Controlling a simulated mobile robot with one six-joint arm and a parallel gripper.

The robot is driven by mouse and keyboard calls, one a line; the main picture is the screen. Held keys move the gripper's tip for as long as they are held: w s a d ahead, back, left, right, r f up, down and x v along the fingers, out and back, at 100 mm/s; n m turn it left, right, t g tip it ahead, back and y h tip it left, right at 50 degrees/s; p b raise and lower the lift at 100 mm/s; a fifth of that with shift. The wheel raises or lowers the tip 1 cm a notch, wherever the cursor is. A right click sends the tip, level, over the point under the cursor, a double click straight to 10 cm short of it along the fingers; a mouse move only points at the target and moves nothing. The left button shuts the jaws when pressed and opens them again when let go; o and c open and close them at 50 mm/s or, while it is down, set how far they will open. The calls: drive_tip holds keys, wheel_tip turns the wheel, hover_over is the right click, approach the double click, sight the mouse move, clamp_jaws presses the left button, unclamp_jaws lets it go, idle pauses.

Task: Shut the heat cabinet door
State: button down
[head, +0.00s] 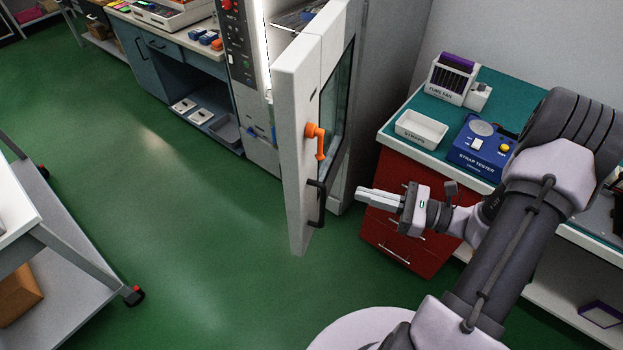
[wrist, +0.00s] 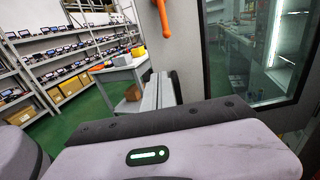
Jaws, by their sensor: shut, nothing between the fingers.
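The heat cabinet (head: 240,60) stands at the top centre of the head view, its lit interior partly visible. Its thick pale door (head: 298,150) stands wide open, swung out toward me. The door's face with the window (head: 335,95), orange lever (head: 317,138) and black pull handle (head: 318,204) is turned to the right. My gripper (head: 360,197) is shut and empty, right of that face and apart from the black handle in the picture. In the wrist view, the orange lever (wrist: 162,16) and door window (wrist: 250,50) appear beyond my shut fingers (wrist: 158,85).
A red drawer bench (head: 400,215) with a teal top holds a strap tester (head: 482,148), a white bin (head: 421,129) and a fume fan (head: 452,78), close to my arm. A wheeled white cart (head: 60,240) stands at left. Green floor (head: 190,240) left of the door is clear.

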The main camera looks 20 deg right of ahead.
sight(303, 178)
drive_tip(key=b+x, duration=0.2)
drive_tip(key=x, duration=1)
drive_tip(key=shift+s+b, duration=0.1)
drive_tip(key=shift+b, duration=0.2)
drive_tip(key=shift+a, duration=0.1)
drive_tip(key=shift+a, duration=0.1)
